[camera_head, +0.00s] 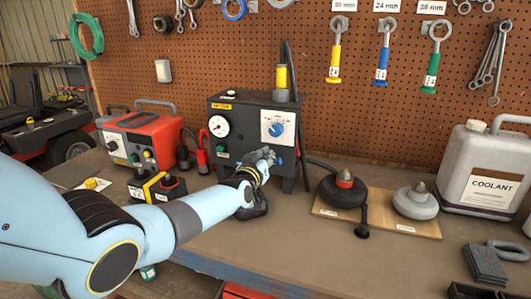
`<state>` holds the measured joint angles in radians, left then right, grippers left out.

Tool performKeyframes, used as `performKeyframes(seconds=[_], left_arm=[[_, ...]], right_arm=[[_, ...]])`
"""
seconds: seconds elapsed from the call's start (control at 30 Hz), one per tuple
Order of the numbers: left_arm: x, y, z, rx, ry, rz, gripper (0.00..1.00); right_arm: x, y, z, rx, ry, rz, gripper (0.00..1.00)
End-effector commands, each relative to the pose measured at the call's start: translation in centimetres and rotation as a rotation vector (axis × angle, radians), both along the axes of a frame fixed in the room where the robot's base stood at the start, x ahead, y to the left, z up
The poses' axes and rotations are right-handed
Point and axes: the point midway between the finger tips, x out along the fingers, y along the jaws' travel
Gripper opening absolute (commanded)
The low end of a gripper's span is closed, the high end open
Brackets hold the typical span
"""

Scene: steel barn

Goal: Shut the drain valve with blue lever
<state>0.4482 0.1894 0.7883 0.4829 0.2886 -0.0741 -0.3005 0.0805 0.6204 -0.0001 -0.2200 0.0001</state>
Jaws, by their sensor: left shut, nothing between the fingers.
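A dark box (237,125) stands at the back of the bench, with a round white gauge and a blue dial (277,130) on its front. A small blue part (281,161), which looks like the drain valve's lever, shows low on the front, just right of my fingertips. My left arm reaches in from the left, and my left gripper (268,158) is shut and empty in front of the box's lower front. The gripper hides most of the valve, so I cannot tell the lever's angle or whether I touch it. My right gripper is not in view.
A red unit (143,133) with clamps stands left of the box. A wooden board (387,225) bearing two round fittings lies to the right, with a hose near it. A coolant jug (487,165) stands far right. The front middle of the bench is clear.

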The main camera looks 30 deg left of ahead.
Motion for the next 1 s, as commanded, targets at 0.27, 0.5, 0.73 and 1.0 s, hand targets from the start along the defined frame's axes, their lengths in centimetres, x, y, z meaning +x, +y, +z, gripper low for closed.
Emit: performKeyframes(seconds=[0.27, 0.5, 0.73, 1.0], left_arm=[[0.1, -0.8, -1.2, -0.006, 0.000, 0.000, 0.00], [0.2, -0.9, -1.6, -0.007, -0.002, 0.000, 0.00], [0.2, -1.0, -1.6, -0.008, -0.002, 0.000, 0.00], [0.2, -1.0, -1.6, -0.008, -0.001, 0.000, 0.00]], right_arm=[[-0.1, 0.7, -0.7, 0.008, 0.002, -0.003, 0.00], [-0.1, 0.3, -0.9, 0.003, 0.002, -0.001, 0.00], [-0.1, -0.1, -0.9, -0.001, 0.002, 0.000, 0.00], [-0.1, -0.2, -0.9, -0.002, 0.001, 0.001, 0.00]])
